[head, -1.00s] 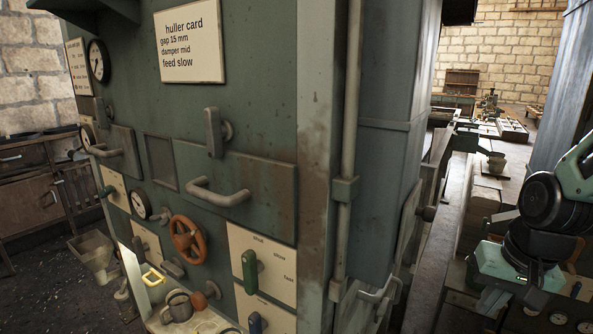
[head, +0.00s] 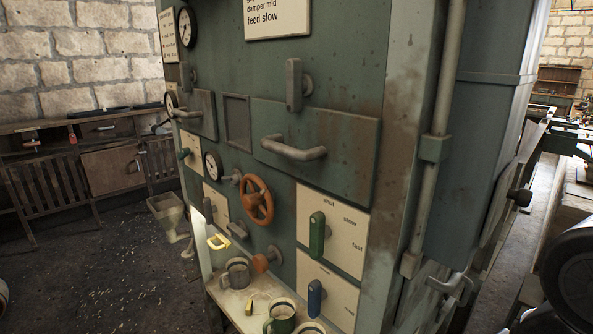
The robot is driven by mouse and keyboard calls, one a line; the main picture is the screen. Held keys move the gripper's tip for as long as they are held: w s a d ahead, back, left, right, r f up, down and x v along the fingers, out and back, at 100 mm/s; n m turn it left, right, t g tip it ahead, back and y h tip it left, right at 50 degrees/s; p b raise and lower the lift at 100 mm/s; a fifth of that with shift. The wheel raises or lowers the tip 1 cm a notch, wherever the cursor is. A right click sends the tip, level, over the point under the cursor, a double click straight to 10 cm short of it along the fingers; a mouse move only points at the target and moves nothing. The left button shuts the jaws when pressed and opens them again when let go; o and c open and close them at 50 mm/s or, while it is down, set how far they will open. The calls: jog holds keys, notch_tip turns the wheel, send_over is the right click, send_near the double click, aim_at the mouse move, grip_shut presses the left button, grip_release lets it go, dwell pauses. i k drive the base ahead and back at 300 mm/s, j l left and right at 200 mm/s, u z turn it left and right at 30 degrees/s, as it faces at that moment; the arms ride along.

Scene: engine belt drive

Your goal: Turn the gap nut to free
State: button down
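I cannot pick out the gap nut for certain; no label reading "gap" or "free" is legible on a control. The green machine front (head: 330,150) carries an orange handwheel (head: 257,201). Below it is an orange-brown round knob (head: 265,260) on a short stem. A green lever (head: 317,235) stands upright on a cream plate marked shut, slow and fast. A blue lever (head: 315,297) stands upright on a lower plate with unclear words. My gripper is not in view; only a dark rounded part of my arm shows at the right edge.
A shelf (head: 232,311) at the machine's foot holds mugs (head: 282,317) and a small brass-coloured piece. A grey bar handle (head: 293,148) juts from the front. A pipe (head: 436,150) runs down the right corner. Open floor (head: 90,270) lies left, with a wooden bench (head: 95,130) behind.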

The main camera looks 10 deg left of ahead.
aim_at(235, 179)
jog(key=u, duration=1.3)
